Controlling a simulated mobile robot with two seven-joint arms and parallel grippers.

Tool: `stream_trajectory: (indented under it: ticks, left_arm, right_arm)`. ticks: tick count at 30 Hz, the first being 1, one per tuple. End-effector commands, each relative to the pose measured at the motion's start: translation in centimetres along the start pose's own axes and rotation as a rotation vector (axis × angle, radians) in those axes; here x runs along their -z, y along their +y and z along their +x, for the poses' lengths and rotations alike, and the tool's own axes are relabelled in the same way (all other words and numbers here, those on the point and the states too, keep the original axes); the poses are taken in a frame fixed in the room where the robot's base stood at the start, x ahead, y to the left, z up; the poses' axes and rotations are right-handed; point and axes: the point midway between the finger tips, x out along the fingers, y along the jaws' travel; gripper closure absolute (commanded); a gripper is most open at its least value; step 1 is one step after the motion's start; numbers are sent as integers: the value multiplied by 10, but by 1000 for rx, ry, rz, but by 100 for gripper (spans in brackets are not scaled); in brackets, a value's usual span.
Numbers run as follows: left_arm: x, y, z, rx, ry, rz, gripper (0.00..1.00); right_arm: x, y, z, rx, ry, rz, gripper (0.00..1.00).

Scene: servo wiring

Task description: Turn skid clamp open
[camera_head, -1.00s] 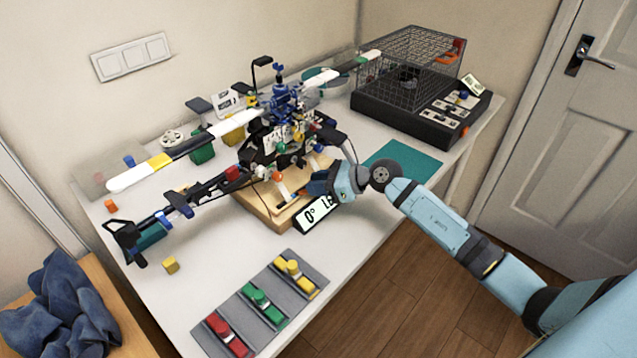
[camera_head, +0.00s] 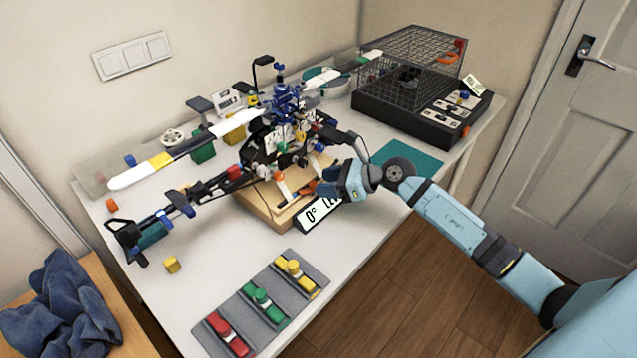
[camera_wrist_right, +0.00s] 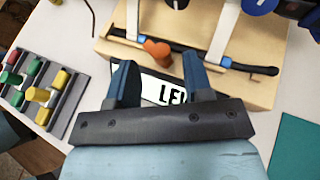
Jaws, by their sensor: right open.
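The skid clamp shows as an orange knob (camera_wrist_right: 157,49) on the front of the wooden stand (camera_wrist_right: 258,88), beside the dark skid bar (camera_wrist_right: 222,60). In the head view the orange knob (camera_head: 308,187) sits just left of my right gripper (camera_head: 323,182). In the wrist view my right gripper (camera_wrist_right: 157,64) is open, with its two blue fingers apart and the knob just beyond and between their tips. I see no contact with the knob. The model helicopter (camera_head: 284,105) stands on the wooden stand. My left gripper is not in view.
A black and white sign (camera_head: 318,211) leans at the stand's front, partly behind the fingers in the wrist view. A grey tray (camera_head: 239,311) with red, green and yellow clamps lies at the front. A caged black box (camera_head: 400,118) stands at the back right.

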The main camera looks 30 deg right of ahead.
Motion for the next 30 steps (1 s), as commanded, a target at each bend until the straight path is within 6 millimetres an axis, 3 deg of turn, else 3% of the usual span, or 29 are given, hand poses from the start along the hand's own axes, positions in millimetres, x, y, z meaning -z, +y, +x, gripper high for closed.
stream_trajectory:
  ticks: [9,15,30]
  left_arm:
    - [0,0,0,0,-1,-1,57]
    - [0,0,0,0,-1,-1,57]
    - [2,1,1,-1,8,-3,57]
  right_arm:
    - [2,0,-73,0,5,0,54]
    - [1,1,-101,-2,2,0,54]
    - [1,-1,-108,-1,0,0,53]
